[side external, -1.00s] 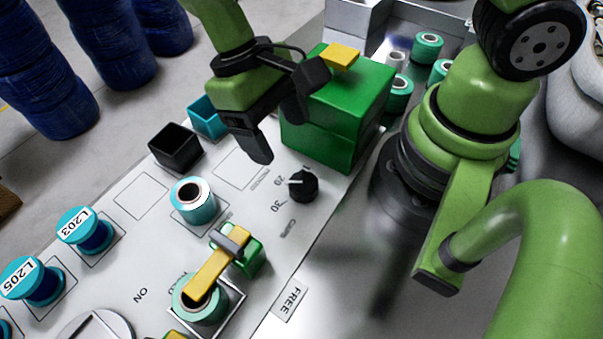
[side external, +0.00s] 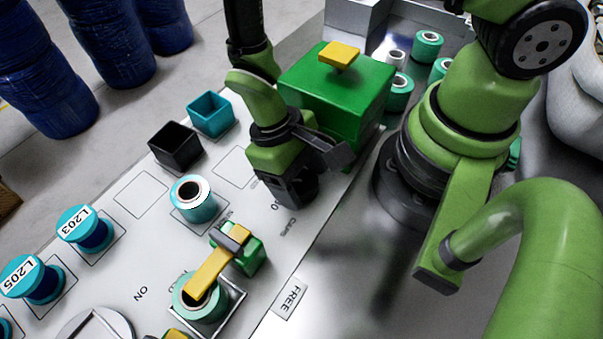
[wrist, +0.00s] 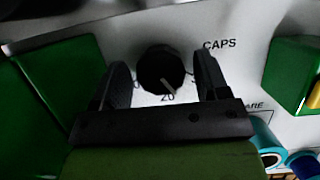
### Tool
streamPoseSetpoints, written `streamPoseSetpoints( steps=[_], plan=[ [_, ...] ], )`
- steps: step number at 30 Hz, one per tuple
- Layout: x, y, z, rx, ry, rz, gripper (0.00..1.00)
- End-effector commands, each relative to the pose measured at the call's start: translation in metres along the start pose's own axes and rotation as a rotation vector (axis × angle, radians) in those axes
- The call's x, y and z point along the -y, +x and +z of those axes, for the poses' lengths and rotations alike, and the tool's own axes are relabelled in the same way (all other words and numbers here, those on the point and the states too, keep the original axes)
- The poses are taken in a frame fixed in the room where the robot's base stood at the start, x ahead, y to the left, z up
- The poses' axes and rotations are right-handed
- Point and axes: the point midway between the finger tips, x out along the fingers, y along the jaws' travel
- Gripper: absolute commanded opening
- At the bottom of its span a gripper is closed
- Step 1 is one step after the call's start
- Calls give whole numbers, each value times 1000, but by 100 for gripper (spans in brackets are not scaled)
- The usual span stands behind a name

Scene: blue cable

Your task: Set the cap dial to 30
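The black cap dial (wrist: 162,70) sits on the white panel between my two fingers in the wrist view. Its pale pointer aims down and slightly right, close to the printed 20. The 30 mark is not visible in the wrist view; the right finger covers part of the panel there. My gripper (wrist: 164,85) is open, with one finger on each side of the dial and a visible gap to each. In the side view my gripper (side external: 287,196) points down over the dial and hides it.
A teal spool (side external: 193,203) and a green block with a yellow lever (side external: 217,262) stand nearby in front. Black (side external: 175,149) and teal (side external: 210,116) open bins are at left.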

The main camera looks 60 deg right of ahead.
Motion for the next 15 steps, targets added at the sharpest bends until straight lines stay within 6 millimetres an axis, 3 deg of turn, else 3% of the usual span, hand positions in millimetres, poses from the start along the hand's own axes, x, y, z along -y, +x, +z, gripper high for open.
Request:
streamPoseSetpoints(
  steps=[1, 5, 6, 15],
  plan=[
    [0, 0, 0, 0, 0, 0, 56],
    [0, 0, 0, 0, 0, 0, 26],
    [0, 0, 0, 0, 0, 0, 23],
    [0, 0, 0, -1, -34, 13, 23]
  ],
)
